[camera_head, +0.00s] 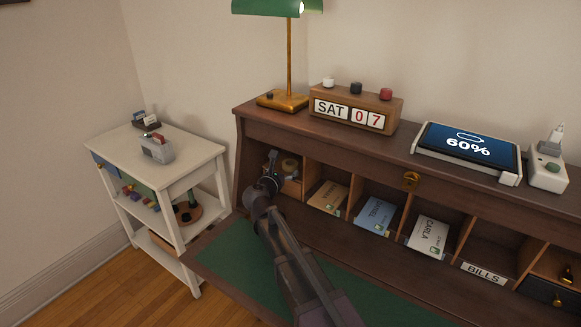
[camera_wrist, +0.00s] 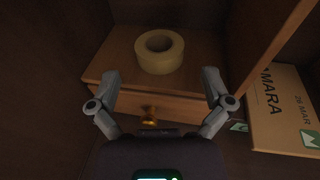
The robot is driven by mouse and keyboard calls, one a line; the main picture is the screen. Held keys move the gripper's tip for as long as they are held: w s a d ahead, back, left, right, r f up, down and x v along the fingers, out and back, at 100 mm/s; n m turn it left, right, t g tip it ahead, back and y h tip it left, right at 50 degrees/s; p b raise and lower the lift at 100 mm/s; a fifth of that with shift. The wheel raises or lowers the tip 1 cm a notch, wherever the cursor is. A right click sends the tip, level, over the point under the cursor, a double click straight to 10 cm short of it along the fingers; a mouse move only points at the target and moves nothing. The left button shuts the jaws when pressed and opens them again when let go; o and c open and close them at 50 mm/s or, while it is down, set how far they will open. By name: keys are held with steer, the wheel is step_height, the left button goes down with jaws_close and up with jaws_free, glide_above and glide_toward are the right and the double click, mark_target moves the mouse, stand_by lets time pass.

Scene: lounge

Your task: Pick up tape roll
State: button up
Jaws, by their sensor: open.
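The tape roll (camera_wrist: 160,53) is a cream-coloured ring lying flat on top of a small wooden drawer box (camera_wrist: 105,66) inside the leftmost cubby of the desk. It also shows in the head view (camera_head: 289,166), just right of my gripper (camera_head: 273,172). In the wrist view my gripper (camera_wrist: 160,88) is open and empty. Its two fingers are spread to the left and right, in front of the roll and apart from it. A brass knob (camera_wrist: 149,115) on the drawer front shows between the fingers.
A cubby divider (camera_wrist: 270,50) stands close on the right, with the Tamara envelope (camera_wrist: 283,110) beyond it. More cubbies with envelopes (camera_head: 375,216) run to the right. A calendar (camera_head: 355,107) and green lamp (camera_head: 289,60) stand above. A white cart (camera_head: 190,150) stands at left.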

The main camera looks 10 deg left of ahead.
mark_target(288, 165)
steer(key=shift+w, duration=0.1)
steer(key=shift+b+x, duration=0.3)
steer(key=shift+x, duration=2.2)
steer(key=shift+r, duration=0.15)
steer(key=c, duration=0.8)
